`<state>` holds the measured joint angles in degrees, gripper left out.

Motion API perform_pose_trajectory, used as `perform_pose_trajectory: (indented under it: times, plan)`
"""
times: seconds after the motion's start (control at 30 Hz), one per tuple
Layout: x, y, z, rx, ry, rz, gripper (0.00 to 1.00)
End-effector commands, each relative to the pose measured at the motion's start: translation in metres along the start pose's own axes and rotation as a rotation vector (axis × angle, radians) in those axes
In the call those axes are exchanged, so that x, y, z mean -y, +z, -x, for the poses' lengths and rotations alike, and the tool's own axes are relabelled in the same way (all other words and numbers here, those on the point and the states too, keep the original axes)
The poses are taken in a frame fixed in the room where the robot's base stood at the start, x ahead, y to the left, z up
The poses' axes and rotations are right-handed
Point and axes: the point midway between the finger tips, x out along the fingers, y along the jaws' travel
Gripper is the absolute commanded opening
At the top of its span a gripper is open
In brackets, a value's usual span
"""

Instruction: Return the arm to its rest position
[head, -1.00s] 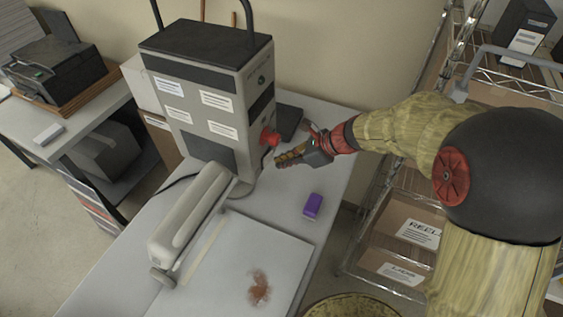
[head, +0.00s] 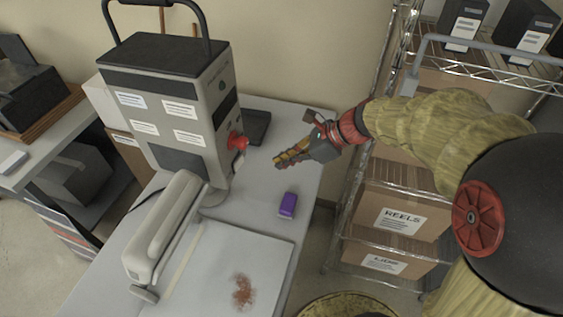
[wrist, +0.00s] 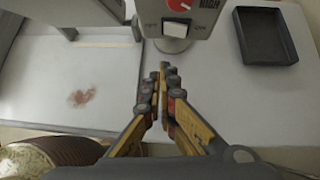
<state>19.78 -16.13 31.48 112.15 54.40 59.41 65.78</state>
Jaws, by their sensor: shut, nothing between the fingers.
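My gripper (head: 279,163) is shut and empty. In the head view it is above the right part of the table, to the right of the machine's red knob (head: 237,142) and apart from it. My arm reaches in from the right. In the wrist view my gripper (wrist: 165,72) points at the base of the machine (wrist: 176,28), with its fingertips together. The knob (wrist: 180,4) shows there at the top edge, beside the lettering "HIGH".
The grey machine (head: 200,100) stands on the table (head: 262,205). A purple block (head: 287,204) lies in front of my gripper. A dark tray (head: 257,125) lies behind it. A trimmer with a reddish smudge (head: 243,291) is at front. A wire shelf with boxes (head: 400,222) stands right.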

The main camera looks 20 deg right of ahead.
Motion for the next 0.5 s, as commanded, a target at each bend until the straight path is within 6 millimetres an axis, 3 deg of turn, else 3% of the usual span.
perform_pose_trajectory:
  times: [0.37,0.5]
  plan:
    - [0.0001,0.0002,-0.0003,0.0,0.0,0.012,0.0]
    - [0.0004,-0.0044,-0.0004,-0.016,0.0,0.142,0.0]
